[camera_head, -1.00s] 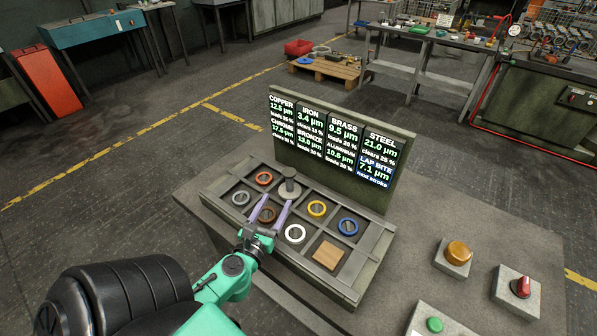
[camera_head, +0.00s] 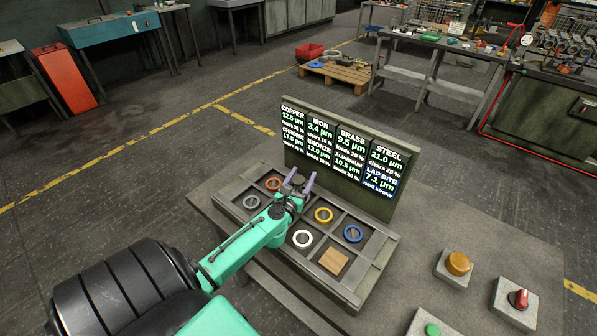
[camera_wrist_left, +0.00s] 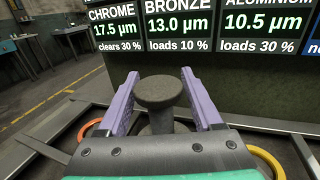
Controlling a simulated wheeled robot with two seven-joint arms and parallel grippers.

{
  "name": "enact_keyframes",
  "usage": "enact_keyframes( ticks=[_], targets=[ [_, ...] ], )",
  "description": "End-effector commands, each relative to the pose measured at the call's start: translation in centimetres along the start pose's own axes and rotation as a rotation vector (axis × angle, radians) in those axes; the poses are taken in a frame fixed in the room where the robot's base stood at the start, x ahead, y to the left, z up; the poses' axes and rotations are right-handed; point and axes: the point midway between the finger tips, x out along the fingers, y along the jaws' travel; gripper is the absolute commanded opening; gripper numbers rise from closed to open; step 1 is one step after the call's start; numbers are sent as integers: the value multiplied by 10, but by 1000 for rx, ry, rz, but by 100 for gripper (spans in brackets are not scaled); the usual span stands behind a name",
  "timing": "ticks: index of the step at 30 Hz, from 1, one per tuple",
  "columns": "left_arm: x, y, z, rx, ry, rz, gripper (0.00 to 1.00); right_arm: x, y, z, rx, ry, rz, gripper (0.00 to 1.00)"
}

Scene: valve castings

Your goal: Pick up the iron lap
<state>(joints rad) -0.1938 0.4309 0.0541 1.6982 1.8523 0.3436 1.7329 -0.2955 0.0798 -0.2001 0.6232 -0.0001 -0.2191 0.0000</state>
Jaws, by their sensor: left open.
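The iron lap is a dark grey, round-topped knob on a narrower stem, and it stands upright in the wrist view (camera_wrist_left: 158,93). In the head view it stands in the back row of the compartment tray (camera_head: 344,292), partly hidden by my left gripper. My left gripper (camera_head: 300,178) has its two purple fingers one on each side of the lap. In the wrist view the fingers (camera_wrist_left: 160,100) are open, with small gaps showing beside the knob. The lap's lower part is hidden behind the gripper body. My right gripper is not in view.
The tray holds an orange-red ring (camera_head: 273,184), a grey ring (camera_head: 251,202), a yellow ring (camera_head: 323,215), a white ring (camera_head: 302,239), a blue ring (camera_head: 353,234) and a wooden block (camera_head: 334,261). A display board (camera_head: 338,155) rises close behind. An amber button (camera_head: 458,263) stands right.

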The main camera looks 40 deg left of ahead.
Motion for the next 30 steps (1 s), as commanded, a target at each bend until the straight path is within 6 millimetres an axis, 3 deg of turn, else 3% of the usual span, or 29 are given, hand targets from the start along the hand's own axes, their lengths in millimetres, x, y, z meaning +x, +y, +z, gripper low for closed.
enact_keyframes(
  ticks=[2, 6, 7, 30],
  targets=[
    [0, 0, 0, 0, 0, 0, 63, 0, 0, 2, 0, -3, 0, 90],
    [0, 0, 0, 0, 0, 0, 10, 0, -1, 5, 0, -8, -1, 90],
    [0, 0, 0, 0, 0, 0, 0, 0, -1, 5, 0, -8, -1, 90],
    [0, 0, 2, 0, -5, 0, 0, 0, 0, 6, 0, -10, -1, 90]
  ],
)
